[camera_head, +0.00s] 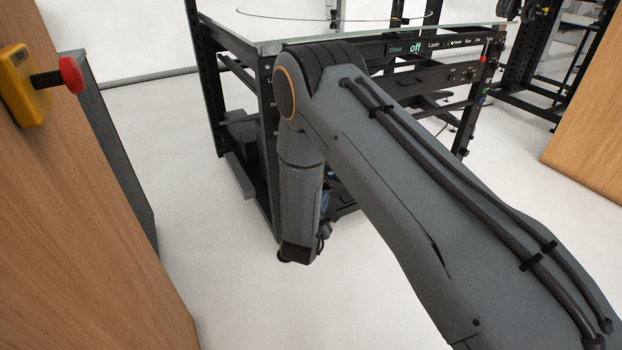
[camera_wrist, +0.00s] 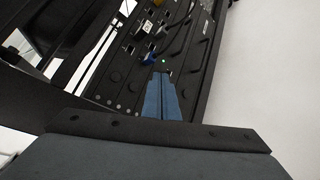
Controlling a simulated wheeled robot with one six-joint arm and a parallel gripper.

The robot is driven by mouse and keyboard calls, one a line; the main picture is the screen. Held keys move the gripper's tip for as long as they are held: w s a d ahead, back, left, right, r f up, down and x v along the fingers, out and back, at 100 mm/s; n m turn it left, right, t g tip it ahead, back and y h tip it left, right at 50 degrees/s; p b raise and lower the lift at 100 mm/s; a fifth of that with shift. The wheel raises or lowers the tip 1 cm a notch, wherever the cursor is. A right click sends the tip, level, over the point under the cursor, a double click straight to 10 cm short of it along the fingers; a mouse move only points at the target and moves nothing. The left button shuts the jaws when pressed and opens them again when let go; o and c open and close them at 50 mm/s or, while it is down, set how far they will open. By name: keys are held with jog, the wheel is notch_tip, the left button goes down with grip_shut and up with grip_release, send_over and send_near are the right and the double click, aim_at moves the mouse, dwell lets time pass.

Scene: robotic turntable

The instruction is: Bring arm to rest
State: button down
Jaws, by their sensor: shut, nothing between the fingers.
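My gripper (camera_wrist: 161,82) shows in the wrist view as two blue-grey fingers lying together, shut and empty. Beyond the fingertips is a dark panel (camera_wrist: 118,75) with holes, small connectors and a green light. I cannot tell whether the fingertips touch it. In the head view my grey arm reaches in from the lower right, bends at an elbow near the turntable frame and hangs down in front of it. The gripper itself is mostly hidden there behind the forearm.
The black turntable frame (camera_head: 262,150) with its glass top (camera_head: 300,30) stands behind my elbow. Its control panel (camera_head: 435,46) reads "off". A wooden panel with a yellow box and red button (camera_head: 72,75) is at left. Another wooden panel (camera_head: 590,130) is at right.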

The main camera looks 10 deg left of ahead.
dwell(0.3)
jog(key=s+a+r+m+g+y, duration=0.6)
jog(key=s+a+r+m+g, duration=0.2)
jog(key=s+a+r, duration=0.4)
jog(key=s+d+r+m+g+h, duration=0.15)
jog(key=s+d+r, duration=0.25)
jog(key=s, duration=0.6)
jog(key=s+d+r+m+g, duration=0.3)
jog(key=s+d, duration=0.2)
jog(key=s, duration=0.4)
jog(key=s+d+r+m+g+h, duration=0.1)
jog(key=s+d+r+m+g, duration=0.25)
jog(key=s, duration=0.65)
jog(key=d+r+m+p, duration=0.3)
jog(key=d+r+p, duration=0.8)
jog(key=r+p, duration=0.2)
jog(key=s+d+r+m+p, duration=0.1)
jog(key=d+r+m+p, duration=0.2)
jog(key=d+r+p, duration=0.8)
notch_tip(320, 180, up, 3)
jog(key=h+p, duration=0.1)
jog(key=p, duration=0.5)
jog(key=shift+d+r+t, duration=0.2)
jog(key=shift+t, duration=0.2)
